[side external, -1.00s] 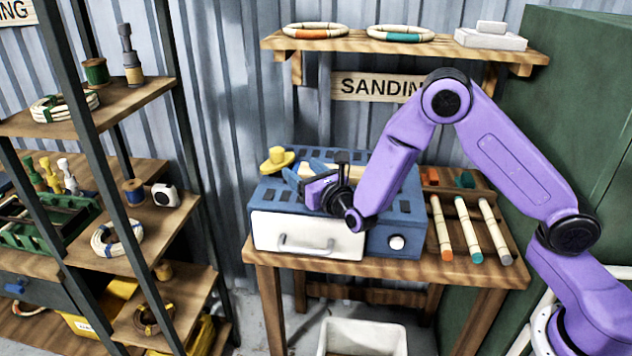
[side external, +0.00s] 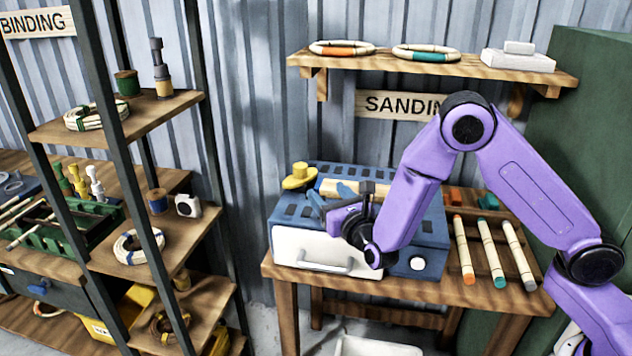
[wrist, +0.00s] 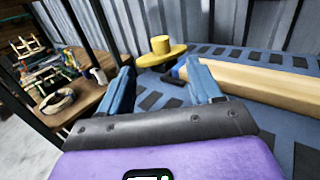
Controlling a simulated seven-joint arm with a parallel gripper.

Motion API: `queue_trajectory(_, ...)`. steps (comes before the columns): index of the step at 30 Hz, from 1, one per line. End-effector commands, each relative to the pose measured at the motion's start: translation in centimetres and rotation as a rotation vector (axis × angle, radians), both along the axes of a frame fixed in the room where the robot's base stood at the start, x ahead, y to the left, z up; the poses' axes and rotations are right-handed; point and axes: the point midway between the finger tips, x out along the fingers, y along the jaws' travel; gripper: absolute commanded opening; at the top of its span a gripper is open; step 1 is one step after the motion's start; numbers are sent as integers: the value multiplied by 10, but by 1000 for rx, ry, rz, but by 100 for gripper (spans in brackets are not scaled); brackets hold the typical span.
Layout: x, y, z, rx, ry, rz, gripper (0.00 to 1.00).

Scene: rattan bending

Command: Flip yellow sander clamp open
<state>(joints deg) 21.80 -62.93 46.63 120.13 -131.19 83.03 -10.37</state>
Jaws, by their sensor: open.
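The yellow clamp (side external: 299,176) sits at the back left of the blue sander (side external: 432,225), with a round knob on a flat disc. It also shows in the wrist view (wrist: 161,50), just beyond my fingertips. A pale wooden piece (wrist: 255,77) lies on the sander top to the right of the clamp; one end lies close to the clamp. My gripper (wrist: 165,80) is open and empty, its two blue fingers apart and pointing toward the clamp. In the side view my gripper (side external: 328,202) is above the sander's top, apart from the clamp.
The sander stands on a wooden table (side external: 390,286). Several banded rods (side external: 492,252) lie to its right. A shelf (side external: 430,68) with coils hangs above. A dark-framed rack (side external: 150,232) stands at the left, with a gap between it and the table.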

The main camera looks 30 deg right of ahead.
Motion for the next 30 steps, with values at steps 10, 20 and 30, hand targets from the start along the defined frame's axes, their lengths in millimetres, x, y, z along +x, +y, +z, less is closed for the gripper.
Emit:
queue_trajectory(10, 30, 57, -1, -1, -33, -341, 64)
queue_trajectory(20, 22, 88, -13, 18, 22, -532, 64)
queue_trajectory(30, 46, 70, -14, 20, 27, -548, 64)
